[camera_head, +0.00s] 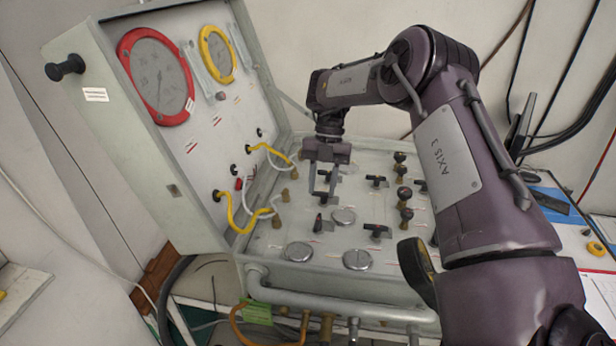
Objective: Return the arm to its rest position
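My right arm (450,160), purple with grey plates, reaches in from the lower right over the open grey air panel case (265,262). My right gripper (322,190) points down over the panel's control face. Its two thin fingers stand apart, with a small dark valve handle (322,199) at or just behind their tips. I cannot tell whether the fingers touch this handle. Nothing shows held between them. My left gripper is not in view.
The raised lid holds a red-rimmed gauge (158,80) and a yellow-rimmed gauge (217,55). Yellow hoses (237,213) run from lid to panel. Several dark valve handles (377,231) and round metal caps (298,252) crowd the panel. A pipe rail (330,302) runs along its front.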

